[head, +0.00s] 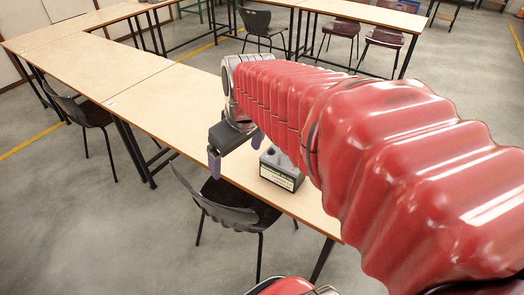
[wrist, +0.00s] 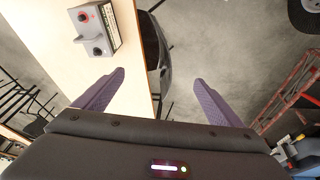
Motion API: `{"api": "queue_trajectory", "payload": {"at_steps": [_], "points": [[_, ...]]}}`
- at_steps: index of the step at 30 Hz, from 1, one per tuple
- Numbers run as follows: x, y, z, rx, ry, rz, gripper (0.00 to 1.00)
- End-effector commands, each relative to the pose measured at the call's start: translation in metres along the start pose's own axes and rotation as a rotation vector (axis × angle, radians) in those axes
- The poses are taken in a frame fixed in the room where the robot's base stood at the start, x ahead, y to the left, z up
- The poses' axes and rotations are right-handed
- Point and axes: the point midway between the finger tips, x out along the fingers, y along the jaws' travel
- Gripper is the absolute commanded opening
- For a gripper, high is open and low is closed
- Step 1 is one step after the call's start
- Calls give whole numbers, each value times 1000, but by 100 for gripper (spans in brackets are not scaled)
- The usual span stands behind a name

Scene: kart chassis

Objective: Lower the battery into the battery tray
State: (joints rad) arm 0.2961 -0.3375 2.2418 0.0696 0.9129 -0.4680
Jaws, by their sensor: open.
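The battery (head: 281,170) is a dark grey block with a pale label, standing on a wooden table near its front edge. The wrist view shows it from above (wrist: 96,31) at the upper left, with one red and one black terminal. My gripper (head: 236,150) is open and empty, its purple fingers wide apart. In the head view it is left of the battery, by the table's front edge. In the wrist view my gripper (wrist: 159,78) spans the table edge and a black chair, with the battery outside the fingers. I cannot make out the battery tray.
The table (head: 180,105) runs away to the left and is largely bare. A black chair (head: 232,207) stands against its front edge below my gripper. The wrist view shows a red frame (wrist: 294,92) at the right and a black wheel-like thing (wrist: 306,14) above it.

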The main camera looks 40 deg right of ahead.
Motion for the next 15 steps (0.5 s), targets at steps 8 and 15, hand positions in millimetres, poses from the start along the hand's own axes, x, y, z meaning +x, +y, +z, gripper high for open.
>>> {"api": "queue_trajectory", "payload": {"at_steps": [8, 15], "points": [[37, 68, -14, -56, -73, -23, 91], [74, 130, -12, -105, -118, -57, 91]]}}
